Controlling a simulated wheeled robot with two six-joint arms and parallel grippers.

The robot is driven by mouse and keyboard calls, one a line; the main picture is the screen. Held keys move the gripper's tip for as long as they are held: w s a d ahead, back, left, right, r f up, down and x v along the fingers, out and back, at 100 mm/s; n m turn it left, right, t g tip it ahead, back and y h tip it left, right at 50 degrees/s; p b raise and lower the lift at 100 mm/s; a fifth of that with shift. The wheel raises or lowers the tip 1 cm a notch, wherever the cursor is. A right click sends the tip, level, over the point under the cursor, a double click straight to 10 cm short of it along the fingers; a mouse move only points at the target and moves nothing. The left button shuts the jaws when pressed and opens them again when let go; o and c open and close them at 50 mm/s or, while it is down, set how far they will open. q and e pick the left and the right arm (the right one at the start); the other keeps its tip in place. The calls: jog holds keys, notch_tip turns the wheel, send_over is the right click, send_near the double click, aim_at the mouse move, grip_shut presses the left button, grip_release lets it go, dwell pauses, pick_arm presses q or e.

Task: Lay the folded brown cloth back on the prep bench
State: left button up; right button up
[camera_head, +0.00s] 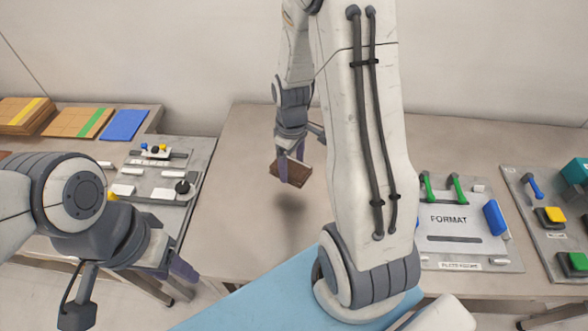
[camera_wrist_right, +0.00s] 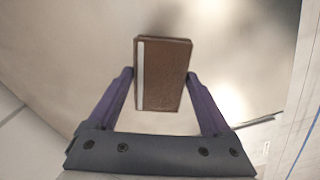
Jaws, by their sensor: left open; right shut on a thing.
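The folded brown cloth (camera_head: 291,172) is a small flat brown block above the middle of the prep bench (camera_head: 235,215). A shadow lies on the bench below it, apart from it. My right gripper (camera_head: 292,168) is shut on the cloth. In the right wrist view the brown cloth (camera_wrist_right: 165,75), with a pale strip along its left edge, sits between the two purple fingers of my right gripper (camera_wrist_right: 161,85). My left gripper (camera_head: 172,268) is open at the lower left, in front of the bench, with nothing seen in it.
A grey panel with white blocks and a black knob (camera_head: 182,187) lies left of the bare bench area. Cardboard pieces (camera_head: 78,122) and a blue pad (camera_head: 124,125) lie at the far left. A FORMAT plate (camera_head: 455,220) with green handles is at the right. The bench middle is clear.

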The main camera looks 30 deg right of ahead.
jog(key=s+d+r+n+b, duration=0.2)
jog(key=s+d+r+n, duration=0.1)
jog(key=s+d+n, duration=0.3)
jog(key=shift+m, duration=0.3)
jog(key=w+f, duration=0.2)
jog(key=w, duration=0.2)
jog(key=w+f+p, duration=0.1)
jog(key=w+f, duration=0.1)
jog(key=w, duration=0.2)
jog(key=w+f, duration=0.2)
jog(key=w, duration=0.2)
jog(key=shift+w+a+f, duration=0.2)
jog(key=shift+a, duration=0.15)
jog(key=shift+w+f+p, duration=0.1)
jog(key=shift+f+p, duration=0.1)
jog(key=shift+p, duration=0.1)
notch_tip(320, 180, down, 3)
jog(key=shift+f+p, duration=0.2)
jog(key=shift+p, duration=0.1)
pick_arm(q)
jog(key=shift+s+f, duration=0.1)
jog(key=shift+f, duration=0.2)
pick_arm(e)
jog(key=shift+f, duration=0.2)
jog(key=shift+f, duration=0.2)
jog(key=o, duration=1.1)
pick_arm(q)
jog(key=shift+f, duration=0.1)
